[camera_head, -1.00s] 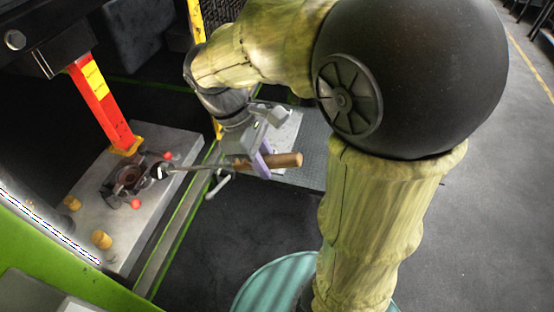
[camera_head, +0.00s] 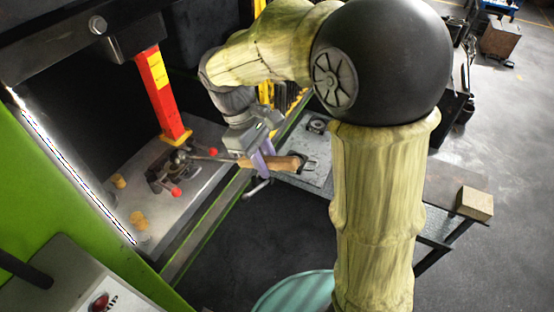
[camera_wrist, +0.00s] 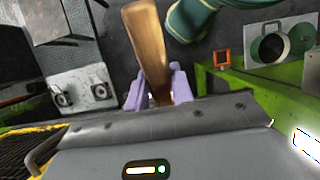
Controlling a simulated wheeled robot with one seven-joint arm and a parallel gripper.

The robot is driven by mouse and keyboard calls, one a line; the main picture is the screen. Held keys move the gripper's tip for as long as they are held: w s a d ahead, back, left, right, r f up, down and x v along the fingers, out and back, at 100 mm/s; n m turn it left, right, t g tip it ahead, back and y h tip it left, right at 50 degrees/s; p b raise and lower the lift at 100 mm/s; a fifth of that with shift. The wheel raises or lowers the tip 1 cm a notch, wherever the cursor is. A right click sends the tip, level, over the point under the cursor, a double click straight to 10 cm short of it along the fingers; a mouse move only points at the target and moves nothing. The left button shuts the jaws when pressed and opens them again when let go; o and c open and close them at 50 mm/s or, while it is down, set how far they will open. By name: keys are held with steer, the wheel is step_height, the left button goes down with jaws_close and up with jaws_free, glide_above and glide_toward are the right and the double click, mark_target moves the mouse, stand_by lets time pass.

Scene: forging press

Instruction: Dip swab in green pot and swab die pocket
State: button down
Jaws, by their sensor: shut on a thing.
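My gripper (camera_head: 262,163) is shut on the wooden handle (camera_head: 278,163) of the swab. Its lilac fingers also clasp the handle (camera_wrist: 147,45) in the wrist view. The swab's thin shaft (camera_head: 215,158) runs left from the gripper over the press bed. Its dark head (camera_head: 180,157) is at the far side of the dark die (camera_head: 160,175). I cannot tell whether it touches the die, and the pocket is partly hidden.
A red post (camera_head: 160,90) stands just behind the die. Red knobs (camera_head: 176,191) and yellow pegs (camera_head: 140,220) are on the grey press bed (camera_head: 205,185). The green press frame (camera_head: 60,190) is at left. A side table with the pale plate (camera_head: 312,165) lies right of the gripper.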

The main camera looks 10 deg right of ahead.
mark_target(249, 165)
steer(key=shift+w+a+f+p, duration=0.2)
steer(key=shift+w+a+f, duration=0.1)
steer(key=shift+w+a, duration=0.3)
steer(key=shift+w+a+f+p, duration=0.15)
steer(key=shift+w+a+f, duration=0.2)
steer(key=shift+a, duration=0.3)
steer(key=shift+w+a+f+p, duration=0.2)
steer(key=shift+w+a, duration=0.35)
steer(key=shift+a, duration=0.1)
steer(key=shift+s+f+b, duration=0.1)
steer(key=shift+f+b, duration=0.2)
steer(key=shift+f, duration=0.85)
stand_by(1.8)
steer(key=shift+r+p, duration=0.15)
steer(key=shift+p, duration=0.15)
steer(key=shift+w+a, duration=0.25)
steer(key=shift+d, duration=0.15)
steer(key=shift+s+d, duration=0.35)
steer(key=shift+d, duration=0.05)
steer(key=shift+a, duration=0.1)
stand_by(0.4)
